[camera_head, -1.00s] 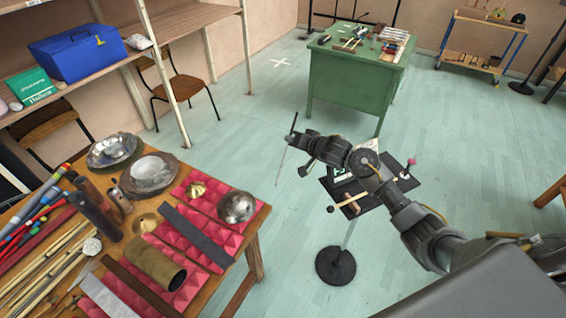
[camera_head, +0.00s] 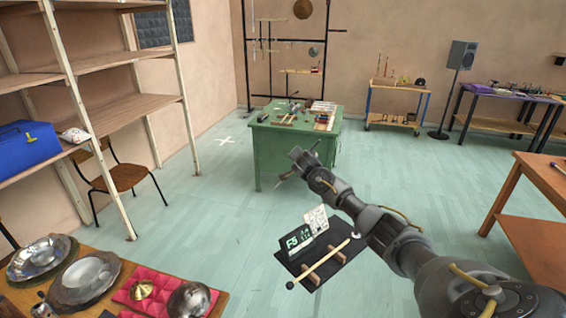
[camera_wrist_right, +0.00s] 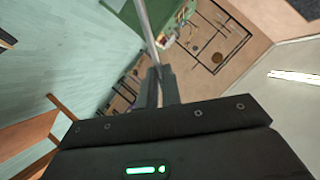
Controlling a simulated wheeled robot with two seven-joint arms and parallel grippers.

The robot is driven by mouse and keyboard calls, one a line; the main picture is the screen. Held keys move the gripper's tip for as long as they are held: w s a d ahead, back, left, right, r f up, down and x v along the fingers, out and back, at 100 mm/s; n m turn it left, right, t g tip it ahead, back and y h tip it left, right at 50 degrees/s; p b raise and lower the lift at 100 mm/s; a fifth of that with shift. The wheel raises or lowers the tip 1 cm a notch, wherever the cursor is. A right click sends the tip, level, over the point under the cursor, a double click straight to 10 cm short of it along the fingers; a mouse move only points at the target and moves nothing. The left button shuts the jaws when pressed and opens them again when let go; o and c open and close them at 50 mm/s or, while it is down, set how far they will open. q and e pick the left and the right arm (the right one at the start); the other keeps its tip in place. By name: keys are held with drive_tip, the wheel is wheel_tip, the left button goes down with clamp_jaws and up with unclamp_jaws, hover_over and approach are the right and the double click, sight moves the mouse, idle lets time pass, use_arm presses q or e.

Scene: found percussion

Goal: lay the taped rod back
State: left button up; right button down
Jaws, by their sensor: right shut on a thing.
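My right gripper (camera_head: 300,158) reaches out over the floor between the camera and the green table, with its arm coming in from the right. In the right wrist view its jaws (camera_wrist_right: 159,85) are shut on a thin grey rod (camera_wrist_right: 146,25), which runs away past the fingertips to the top edge. In the head view the rod is mostly hidden or too small to follow, and I cannot make out its tape. My left gripper is not in view.
A black stand tray (camera_head: 290,263) bears cards and a light stick with a dark tip (camera_head: 322,264) across wooden rests. A cluttered green table (camera_head: 283,160) stands beyond. A wooden table (camera_head: 60,308) with metal dishes is at lower left. Pale floor lies between.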

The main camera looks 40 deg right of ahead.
drive_tip(key=s+a+r+n+t+y, duration=0.15)
drive_tip(key=s+a, duration=0.25)
drive_tip(key=a, duration=0.5)
drive_tip(key=s+a+n+y, duration=0.15)
drive_tip(key=s+a, duration=0.25)
drive_tip(key=a, duration=0.6)
drive_tip(key=s+a+r+n+t+y, duration=0.15)
drive_tip(key=s+a, duration=0.25)
drive_tip(key=a, duration=0.5)
drive_tip(key=s+a+f+n+y+b, duration=0.2)
drive_tip(key=s+a+f+y+b, duration=0.1)
drive_tip(key=s+a+b, duration=0.3)
drive_tip(key=s+a, duration=0.1)
drive_tip(key=s, duration=0.1)
drive_tip(key=shift+s+f, duration=0.2)
drive_tip(key=shift+s, duration=0.2)
